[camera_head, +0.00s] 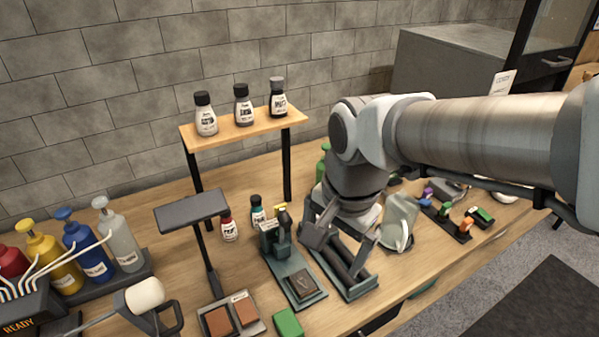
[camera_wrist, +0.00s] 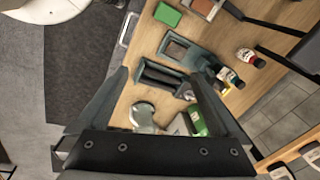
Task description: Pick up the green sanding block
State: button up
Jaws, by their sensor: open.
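The green sanding block (camera_head: 289,322) lies on the wooden bench at the front edge of the head view, just right of a tray with brown blocks. It also shows near the top of the wrist view (camera_wrist: 168,15), flat and unobstructed. My gripper (camera_head: 340,243) is over the bench, above a dark tray, to the right of and farther back than the block. In the wrist view my gripper (camera_wrist: 160,80) has its fingers spread wide, with nothing held between them. The block lies beyond the fingertips, apart from them.
The block tray (camera_head: 254,327) sits close beside the green block. A dark stand (camera_head: 300,285) and a raised wooden shelf (camera_head: 245,129) with bottles stand nearby. Pump bottles (camera_head: 85,250) are at left. A white shoe-like item (camera_head: 398,220) and a small-parts rack (camera_head: 447,222) are at right.

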aim_at(288, 323)
jog(key=a+f+m+g+h+b, duration=0.15)
jog(key=a+f+m, duration=0.25)
jog(key=a+f, duration=0.4)
jog(key=shift+y, duration=0.25)
jog(key=f+b, duration=0.1)
jog(key=f, duration=0.4)
jog(key=f+b, duration=0.2)
jog(key=f, duration=0.4)
jog(key=f+b, duration=0.1)
jog(key=f, duration=0.5)
jog(key=shift+w+d+b, duration=0.15)
jog(key=shift+d+b, duration=0.15)
jog(key=shift+b, duration=0.1)
jog(key=shift+r, duration=0.1)
jog(key=c, duration=1.1)
jog(key=shift+r, duration=0.1)
notch_tip(288, 323, up, 4)
jog(key=shift+r+p, duration=0.2)
jog(key=shift+p, duration=0.65)
jog(key=d+r+p, duration=0.1)
jog(key=d+r, duration=0.5)
jog(key=d, duration=0.5)
jog(key=shift+d+r, duration=0.2)
jog(key=shift+d, duration=0.15)
